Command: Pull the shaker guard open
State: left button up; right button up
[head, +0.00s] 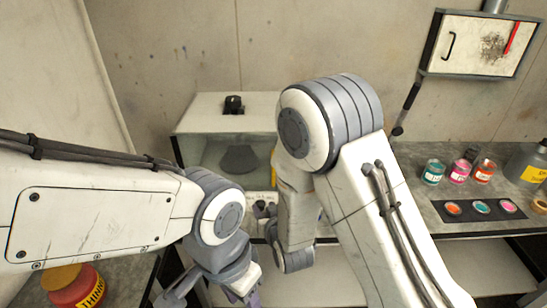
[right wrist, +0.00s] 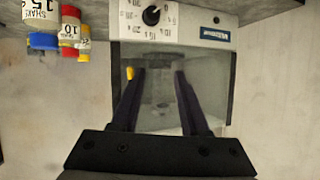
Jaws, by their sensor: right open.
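The shaker is a pale box with a black knob on top; its clear shaker guard (head: 212,154) faces me in the head view and looks closed. The guard also shows in the right wrist view (right wrist: 158,92), picture upside down, with a small yellow piece (right wrist: 130,73) at its side. My right gripper (right wrist: 160,72) is open and empty, its fingers spread in front of the guard, the left one close to the yellow piece; contact cannot be told. In the head view my right gripper (head: 264,212) is partly hidden by its arm. My left gripper (head: 248,293) is low, mostly hidden.
Several labelled bottles (right wrist: 70,30) stand beside the shaker. Paint pots (head: 459,171) and a dark swatch strip (head: 478,208) are on the right bench. A wall box (head: 478,44) hangs upper right.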

aim_at(273, 183)
jog(key=d+r+t+p, duration=0.4)
jog(key=t, duration=0.1)
pick_arm(q)
notch_tip(273, 183, up, 10)
jog(key=p, duration=0.4)
jog(key=shift+f, duration=0.25)
pick_arm(e)
jog(key=shift+d+x, duration=0.2)
jog(key=shift+x, duration=2.5)
jog(key=shift+d+x, duration=0.15)
jog(key=shift+x, duration=2.6)
jog(key=shift+w, duration=0.1)
jog(key=shift+r, duration=0.1)
grip_shut()
